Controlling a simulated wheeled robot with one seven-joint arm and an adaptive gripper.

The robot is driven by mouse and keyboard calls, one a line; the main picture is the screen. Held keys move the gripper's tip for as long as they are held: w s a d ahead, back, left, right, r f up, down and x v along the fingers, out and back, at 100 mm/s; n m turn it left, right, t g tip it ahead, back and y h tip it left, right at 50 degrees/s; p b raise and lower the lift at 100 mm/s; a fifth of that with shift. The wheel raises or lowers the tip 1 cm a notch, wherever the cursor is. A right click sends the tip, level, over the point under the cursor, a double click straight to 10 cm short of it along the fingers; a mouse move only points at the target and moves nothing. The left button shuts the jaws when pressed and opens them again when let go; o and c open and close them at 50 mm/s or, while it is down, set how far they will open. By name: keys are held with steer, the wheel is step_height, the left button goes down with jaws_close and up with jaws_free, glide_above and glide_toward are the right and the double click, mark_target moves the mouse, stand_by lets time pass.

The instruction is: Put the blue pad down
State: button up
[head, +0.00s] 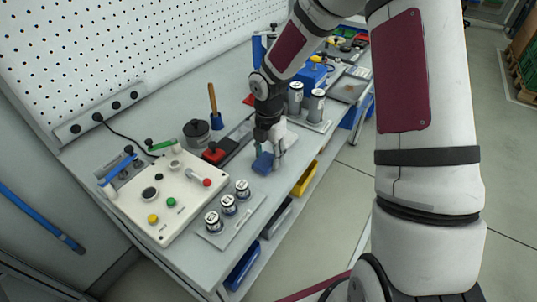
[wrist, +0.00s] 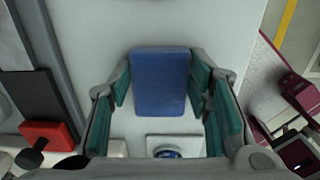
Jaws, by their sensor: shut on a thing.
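The blue pad (head: 263,163) is a flat blue block over the pale bench top, near its front edge in the head view. In the wrist view the blue pad (wrist: 160,82) lies between the green-lined fingers, its broad face toward the camera. My gripper (head: 270,155) points down at it; in the wrist view my gripper (wrist: 162,88) is shut on the pad. I cannot tell whether the pad's underside touches the bench.
A control panel (head: 163,198) with buttons stands at left. Several small cans (head: 228,205) sit on a plate in front. A red block (head: 213,153) lies left of my gripper, and grey cylinders (head: 316,106) stand behind. Bare bench (wrist: 170,22) surrounds the pad.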

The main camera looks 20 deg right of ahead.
mark_target(268, 157)
steer(key=shift+f, duration=0.15)
steer(key=o, duration=1.1)
steer(key=s+r+m+t+h, duration=0.1)
steer(key=s+r+m, duration=0.25)
steer(key=r, duration=0.75)
steer(key=s+r+m+h, duration=0.1)
steer(key=s+r+m, duration=0.25)
steer(key=r, duration=0.65)
steer(key=s+r+m+t+y, duration=0.1)
steer(key=s+r+m, duration=0.3)
steer(key=s+m, duration=0.5)
steer(key=s+r+m+t+y, duration=0.1)
steer(key=s+r+m, duration=0.3)
steer(key=s+m, duration=0.5)
steer(key=shift+s+a+r+t+p, duration=0.3)
steer(key=shift+s+a+t, duration=0.15)
steer(key=shift+s+t, duration=0.4)
